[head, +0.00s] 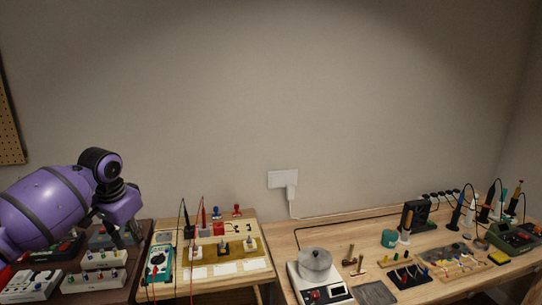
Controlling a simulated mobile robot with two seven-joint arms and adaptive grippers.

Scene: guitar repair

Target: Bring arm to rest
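My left arm (45,208), purple with dark bands, comes in from the left. Its wrist bends down at a dark round joint. My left gripper (126,239) points down over the dark board at the left end of the benches. Its two dark fingers look spread apart, and I see nothing held between them. Whether the fingertips touch anything below cannot be told. My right arm and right gripper are not in view.
White blocks with small coloured parts (94,282) stand below the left gripper. A teal multimeter (159,262) and a light board are to its right. A silver pot (315,262) sits on a white device. Tools crowd the right bench.

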